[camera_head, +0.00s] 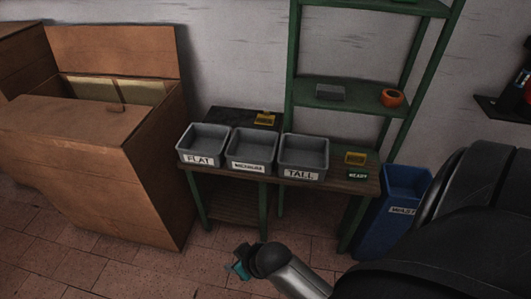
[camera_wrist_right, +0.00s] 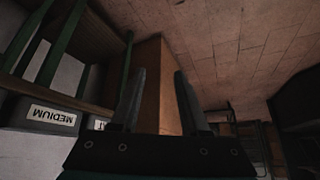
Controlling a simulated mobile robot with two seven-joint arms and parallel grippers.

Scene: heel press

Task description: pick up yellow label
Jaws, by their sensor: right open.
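One small yellow item (camera_head: 264,118) lies on the dark surface behind the grey bins. My right gripper (camera_head: 238,266) is low in front of the bench, over the floor, apart from both. In the right wrist view its two fingers (camera_wrist_right: 159,75) are spread with nothing between them. My left gripper is not in view.
Grey bins marked FLAT (camera_head: 200,160), MEDIUM (camera_head: 248,166) and TALL (camera_head: 302,174) line the bench front. A blue bin (camera_head: 375,225) stands at its right. A large brown box (camera_head: 160,165) stands left. A green shelf (camera_head: 335,104) holds an orange round item (camera_head: 391,97).

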